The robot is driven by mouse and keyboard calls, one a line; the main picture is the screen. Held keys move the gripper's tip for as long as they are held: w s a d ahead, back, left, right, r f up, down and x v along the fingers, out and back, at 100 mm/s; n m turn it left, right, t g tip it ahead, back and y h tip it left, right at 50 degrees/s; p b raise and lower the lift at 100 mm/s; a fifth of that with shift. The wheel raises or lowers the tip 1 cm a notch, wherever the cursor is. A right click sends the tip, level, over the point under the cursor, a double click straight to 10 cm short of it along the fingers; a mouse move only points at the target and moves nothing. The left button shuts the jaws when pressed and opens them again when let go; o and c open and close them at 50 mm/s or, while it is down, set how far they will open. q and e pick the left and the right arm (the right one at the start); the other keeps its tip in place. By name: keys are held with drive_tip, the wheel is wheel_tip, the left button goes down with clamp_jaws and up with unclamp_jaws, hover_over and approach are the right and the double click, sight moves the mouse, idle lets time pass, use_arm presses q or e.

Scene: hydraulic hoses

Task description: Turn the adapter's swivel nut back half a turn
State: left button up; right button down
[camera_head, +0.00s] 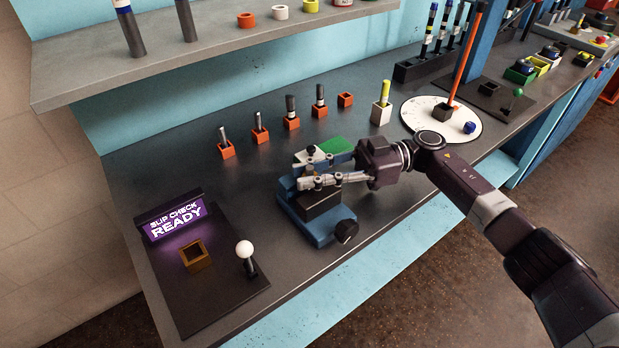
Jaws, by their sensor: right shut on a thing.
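My right gripper (302,171) reaches in from the right over a blue bench vise (308,227) with black jaws and a black knob. Its two fingers are closed on a small part above the vise, taken to be the adapter's swivel nut. The fingers mostly hide that part, so the adapter's shape and the nut's angle cannot be made out. A green and white piece (336,146) shows just behind the fingers. My left gripper is not in view.
Several orange holders, some with hose ends (291,113), stand behind the vise. A white disc (424,127) lies to the right. At the left is a black check plate (215,300) with a lit "READY" sign (175,218) and a white-knobbed lever (245,249). A shelf (190,58) overhangs the back.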

drive_tip(key=c, duration=1.7)
unclamp_jaws()
drive_tip(key=v, duration=1.2)
